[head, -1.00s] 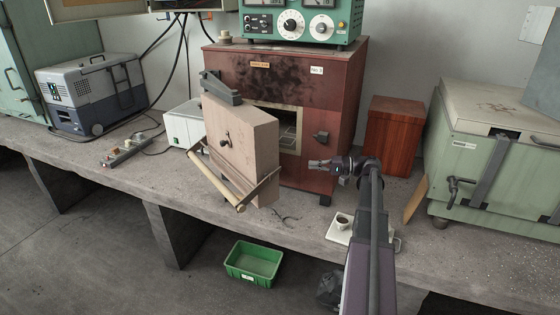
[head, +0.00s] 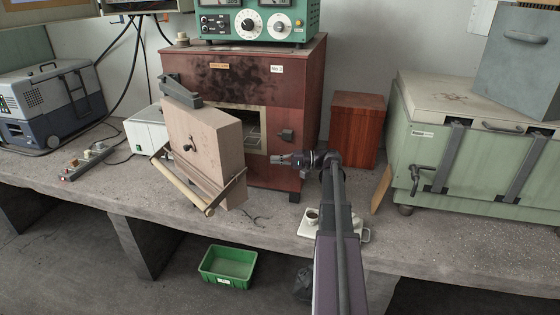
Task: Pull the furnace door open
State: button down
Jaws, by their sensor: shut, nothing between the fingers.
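The furnace (head: 240,72) is a dark red-brown box with soot marks on its front. Its thick beige door (head: 205,140) stands swung open to the left, leaving part of the square opening (head: 254,125) visible. A pale bar handle (head: 181,184) on two brackets runs across the door's outer face. The opening's left part is hidden behind the door.
A cup on a tray (head: 335,238) sits near the bench edge beneath my arm. A wooden block (head: 357,128) and a green chest (head: 470,170) stand at right. A white box (head: 146,132) stands left of the door. A green bin (head: 228,262) is below the bench.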

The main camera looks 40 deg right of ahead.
jog(key=w+a, duration=0.3)
jog(key=a, duration=0.6)
jog(key=shift+a, duration=0.3)
dwell(0.3)
